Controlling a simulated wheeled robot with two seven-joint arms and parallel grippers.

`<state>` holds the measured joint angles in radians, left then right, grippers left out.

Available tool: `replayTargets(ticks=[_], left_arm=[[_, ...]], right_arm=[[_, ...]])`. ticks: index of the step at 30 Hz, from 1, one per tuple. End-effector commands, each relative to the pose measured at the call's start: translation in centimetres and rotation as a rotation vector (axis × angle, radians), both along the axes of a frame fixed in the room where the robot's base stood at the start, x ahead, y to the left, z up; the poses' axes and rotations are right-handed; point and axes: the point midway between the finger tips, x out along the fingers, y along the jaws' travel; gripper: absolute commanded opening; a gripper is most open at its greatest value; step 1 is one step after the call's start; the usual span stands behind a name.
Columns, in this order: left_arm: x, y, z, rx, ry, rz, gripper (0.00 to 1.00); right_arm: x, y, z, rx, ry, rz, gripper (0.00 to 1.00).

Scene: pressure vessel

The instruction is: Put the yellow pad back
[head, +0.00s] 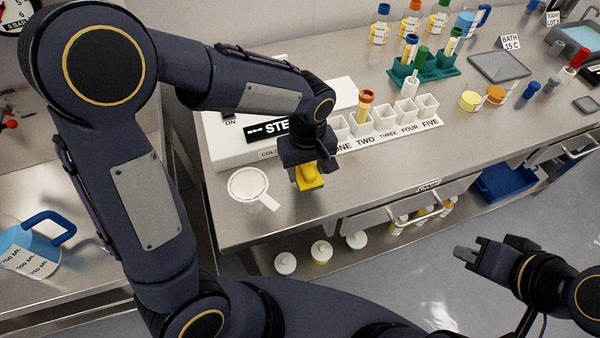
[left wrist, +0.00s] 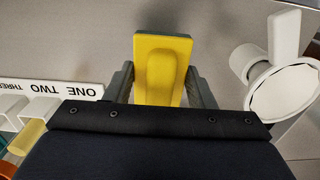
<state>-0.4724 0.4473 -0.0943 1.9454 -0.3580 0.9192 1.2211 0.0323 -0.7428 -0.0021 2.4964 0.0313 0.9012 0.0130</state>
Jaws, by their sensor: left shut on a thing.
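The yellow pad (head: 307,178) is a small yellow block with a raised grip. In the left wrist view the pad (left wrist: 161,68) sits between the two fingers of my left gripper (left wrist: 160,88), which is shut on it. In the head view my left gripper (head: 308,168) points down near the front edge of the steel bench (head: 370,185). I cannot tell whether the pad touches the bench. My right gripper (head: 470,252) is at the lower right, away from the bench; its finger gap is not clear.
A white cup with a handle (head: 248,184) stands left of the pad. Behind it are a white box (head: 228,145) and a row of white cups (head: 385,117) labelled ONE to FIVE. Bench space right of the pad is clear. A drawer front (head: 380,217) lies below the edge.

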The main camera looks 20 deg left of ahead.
Motion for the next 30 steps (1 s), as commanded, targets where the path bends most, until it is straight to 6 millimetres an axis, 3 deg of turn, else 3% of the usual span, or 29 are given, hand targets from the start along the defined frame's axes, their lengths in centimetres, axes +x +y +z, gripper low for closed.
replayTargets(ticks=[8, 14, 26, 27, 30], left_arm=[[0.5, 1.8, -2.2, 0.001, 0.003, 0.002, 0.28], [0.5, 1.6, -4.8, 0.002, 0.001, 0.000, 0.28], [0.5, 1.6, -5.4, 0.000, -0.002, 0.000, 0.28], [0.5, 1.6, -5.3, 0.000, -0.001, 0.000, 0.53], [0.5, 1.6, -5.2, 0.000, -0.001, 0.000, 0.67]], right_arm=[[0.0, 0.0, 0.4, 0.000, 0.000, 0.000, 0.00], [0.0, 0.0, 0.4, 0.000, 0.000, 0.000, 0.00], [0.0, 0.0, 0.0, 0.000, 0.000, 0.000, 0.00], [0.0, 0.0, 0.1, 0.000, 0.000, 0.000, 0.00], [0.0, 0.0, 0.1, 0.000, 0.000, 0.000, 0.00]])
